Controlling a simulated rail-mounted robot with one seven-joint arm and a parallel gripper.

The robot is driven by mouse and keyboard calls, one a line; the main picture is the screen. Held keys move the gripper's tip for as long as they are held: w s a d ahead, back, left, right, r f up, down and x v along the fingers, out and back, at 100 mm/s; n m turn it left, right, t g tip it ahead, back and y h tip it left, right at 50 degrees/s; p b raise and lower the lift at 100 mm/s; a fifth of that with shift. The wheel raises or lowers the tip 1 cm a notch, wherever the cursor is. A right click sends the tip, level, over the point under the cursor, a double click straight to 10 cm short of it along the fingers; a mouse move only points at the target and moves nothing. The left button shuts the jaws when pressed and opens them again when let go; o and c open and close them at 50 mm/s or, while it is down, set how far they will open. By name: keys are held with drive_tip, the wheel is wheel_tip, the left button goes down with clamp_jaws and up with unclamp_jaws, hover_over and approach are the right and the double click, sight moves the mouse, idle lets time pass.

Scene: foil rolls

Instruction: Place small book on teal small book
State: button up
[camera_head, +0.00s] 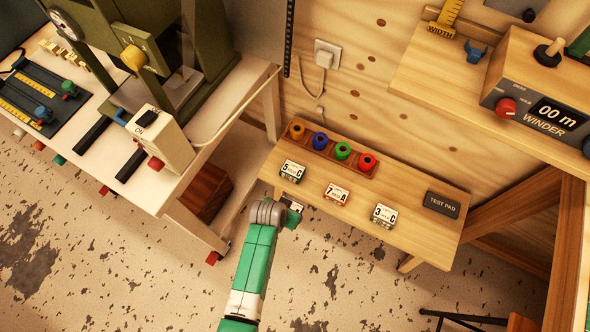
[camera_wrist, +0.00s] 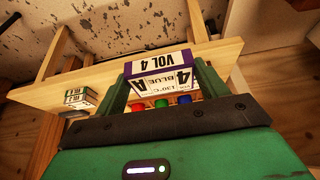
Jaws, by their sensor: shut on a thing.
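My gripper (camera_head: 282,212) is at the front left of the low wooden bench, shut on a small book. On the bench lie a book marked 5 C (camera_head: 292,171) and a book marked 3 C (camera_head: 384,216), both with greenish edges; I cannot tell which is the teal one. A red-edged book marked 7 A (camera_head: 336,194) lies between them.
A wooden rack (camera_head: 329,151) with orange, blue, green and red rolls stands at the back of the bench (camera_head: 410,238). A dark test pad (camera_head: 441,205) lies at the right end. A white machine table (camera_head: 174,176) stands to the left, and a winder shelf is at upper right.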

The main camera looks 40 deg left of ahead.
drive_tip(key=b, duration=0.9)
hover_over(300, 174)
drive_tip(key=s, duration=0.2)
drive_tip(key=shift+w+d+f, duration=0.15)
drive_tip(key=shift+f, duration=0.75)
drive_tip(key=shift+w+r, duration=0.15)
drive_tip(key=shift+w, duration=0.1)
wheel_tip(300, 174, down, 3)
drive_tip(key=b, duration=0.2)
drive_tip(key=shift+s+f+b, duration=0.1)
drive_tip(key=shift+f+b, duration=0.1)
drive_tip(key=shift+b, duration=0.15)
drive_tip(key=shift+f, duration=0.2)
drive_tip(key=o, duration=1)
